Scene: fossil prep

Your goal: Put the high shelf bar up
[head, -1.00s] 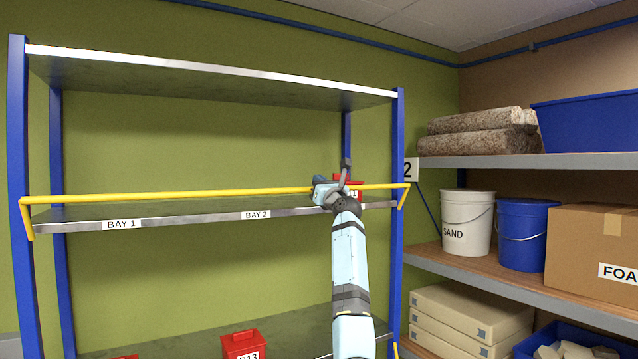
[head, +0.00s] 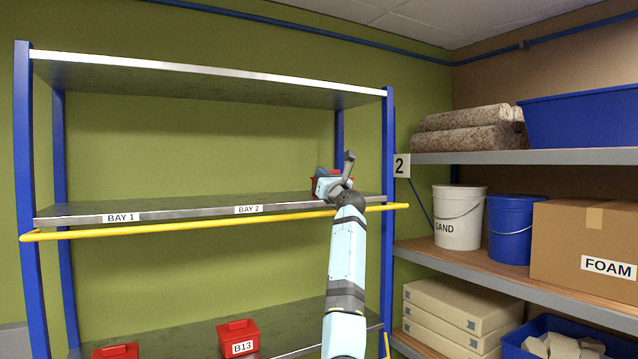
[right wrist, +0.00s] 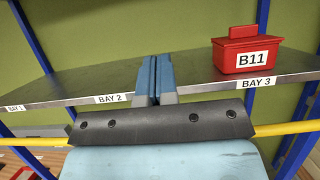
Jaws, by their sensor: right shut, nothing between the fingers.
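The yellow high shelf bar (head: 180,228) runs across the front of the middle shelf (head: 80,212), just below that shelf's front edge in the head view. Its ends meet the two blue front posts. My right gripper (head: 330,185) is shut and empty at the shelf's right part, above the bar. In the right wrist view its blue fingers (right wrist: 154,78) are together over the shelf edge, between the BAY 2 and BAY 3 labels. The bar (right wrist: 290,128) passes behind my gripper's body there, so its middle is hidden. My left gripper is not in view.
A red B11 box (right wrist: 246,50) stands on the middle shelf, right of my fingers. A red B13 box (head: 238,338) and another red box (head: 115,351) sit lower. A side rack at right holds a white sand bucket (head: 459,218), a blue bucket (head: 511,230) and a FOAM carton (head: 580,240).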

